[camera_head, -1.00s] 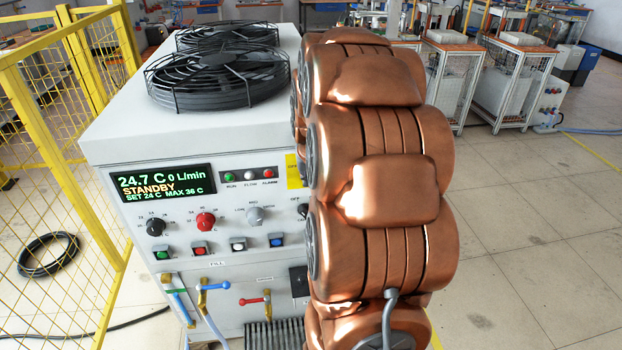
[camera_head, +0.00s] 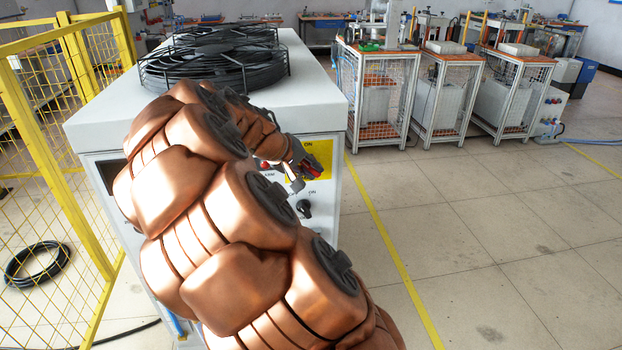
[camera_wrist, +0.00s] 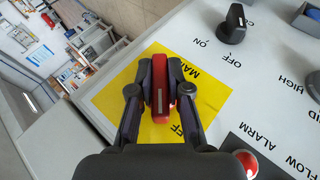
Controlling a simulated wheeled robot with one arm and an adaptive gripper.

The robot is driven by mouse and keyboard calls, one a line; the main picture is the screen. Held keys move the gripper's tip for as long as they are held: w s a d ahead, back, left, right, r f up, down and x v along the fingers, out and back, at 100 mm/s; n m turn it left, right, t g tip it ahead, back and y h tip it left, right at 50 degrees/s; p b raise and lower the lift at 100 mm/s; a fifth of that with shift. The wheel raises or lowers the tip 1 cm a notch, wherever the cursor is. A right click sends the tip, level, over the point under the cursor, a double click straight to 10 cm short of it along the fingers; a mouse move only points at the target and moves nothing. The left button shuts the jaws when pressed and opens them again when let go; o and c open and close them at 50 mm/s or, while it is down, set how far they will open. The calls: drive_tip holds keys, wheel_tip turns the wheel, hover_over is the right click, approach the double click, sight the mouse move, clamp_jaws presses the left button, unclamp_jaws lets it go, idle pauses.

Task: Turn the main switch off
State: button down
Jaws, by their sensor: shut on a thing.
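The main switch is a red handle (camera_wrist: 160,85) on a yellow plate (camera_wrist: 112,98) on the machine's front panel. In the wrist view the handle stands nearly upright in the picture, and the plate lies tilted behind it. My gripper (camera_wrist: 160,88) is shut on the handle, one finger on each side. In the head view my gripper (camera_head: 294,168) is at the yellow plate (camera_head: 318,158), near the panel's upper right. "ON" shows at the plate's top there. In the wrist view "MAIN" and "OFF" are partly covered by the fingers.
A black selector knob (camera_wrist: 234,22) with ON and OFF marks is near the plate. A red alarm lamp (camera_wrist: 246,162) is close to my gripper. My arm hides most of the panel in the head view. A yellow fence (camera_head: 60,150) stands left; open floor lies right.

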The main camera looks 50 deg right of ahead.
drive_tip(key=shift+w+a+r+n+g+h+b, duration=0.1)
drive_tip(key=shift+w+r+n+g+h+b, duration=0.2)
drive_tip(key=shift+h+b, duration=0.35)
drive_tip(key=shift+w+r+n+g+h+b, duration=0.2)
drive_tip(key=shift+w+g+h+b, duration=0.1)
drive_tip(key=shift+h+b, duration=0.35)
drive_tip(key=shift+h, duration=0.3)
drive_tip(key=c, duration=1.1)
unclamp_jaws()
drive_tip(key=shift+w+f, duration=0.1)
drive_tip(key=shift+f, duration=0.1)
drive_tip(key=shift+s+f, duration=0.2)
drive_tip(key=shift+s, duration=0.2)
